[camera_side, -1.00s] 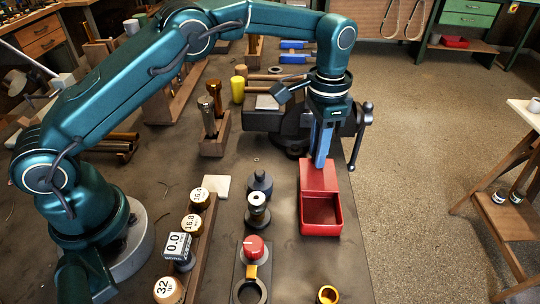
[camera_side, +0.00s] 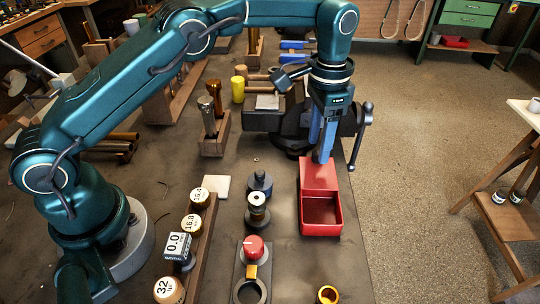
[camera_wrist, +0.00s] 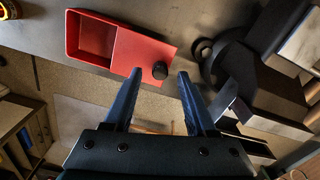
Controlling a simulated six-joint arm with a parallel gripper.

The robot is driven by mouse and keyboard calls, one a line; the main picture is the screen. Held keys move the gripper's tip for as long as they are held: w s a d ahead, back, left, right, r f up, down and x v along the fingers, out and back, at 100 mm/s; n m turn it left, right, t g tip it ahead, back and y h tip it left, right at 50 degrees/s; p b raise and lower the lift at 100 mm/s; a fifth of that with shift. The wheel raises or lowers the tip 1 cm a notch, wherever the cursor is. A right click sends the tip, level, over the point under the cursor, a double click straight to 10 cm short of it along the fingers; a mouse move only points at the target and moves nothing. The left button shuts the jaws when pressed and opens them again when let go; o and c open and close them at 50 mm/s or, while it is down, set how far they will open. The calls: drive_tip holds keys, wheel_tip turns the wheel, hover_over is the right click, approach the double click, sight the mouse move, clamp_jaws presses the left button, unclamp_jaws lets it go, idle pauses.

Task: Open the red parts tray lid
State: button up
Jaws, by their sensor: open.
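The red parts tray (camera_side: 340,222) stands on the bench, and its front part is uncovered and looks empty inside. Its flat red lid (camera_side: 318,177) lies over the back part, toward the vise. In the wrist view the tray (camera_wrist: 72,32) is at upper left, and the lid (camera_wrist: 140,50) has a round black knob (camera_wrist: 160,70) near its end. My gripper (camera_side: 323,160) points down over the back end of the lid. In the wrist view its blue fingers (camera_wrist: 160,74) are apart, with the knob showing between their tips. I cannot tell the exact height between fingertips and knob.
A dark vise (camera_side: 270,118) stands just behind the tray, its handle (camera_side: 363,130) to the right. Dark round tools (camera_side: 258,212) and a red-knobbed gauge (camera_side: 254,248) stand left of the tray. The bench edge is close on the right.

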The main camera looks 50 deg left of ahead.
sight(317, 152)
drive_tip(key=shift+r, duration=1.65)
drive_tip(key=s+a+r+n+t, duration=0.1)
drive_tip(key=s+a+r+t, duration=0.15)
drive_tip(key=r, duration=0.45)
drive_tip(key=s+a+r+n+t, duration=0.1)
drive_tip(key=s+a+r, duration=0.25)
drive_tip(key=r, duration=0.45)
drive_tip(key=s+a+f+n+t, duration=0.1)
drive_tip(key=s+a+n+t, duration=0.1)
drive_tip(key=s, duration=0.9)
drive_tip(key=s+f+n, duration=0.2)
drive_tip(key=s+f, duration=0.3)
drive_tip(key=f, duration=0.3)
drive_tip(key=shift+a+f, duration=0.15)
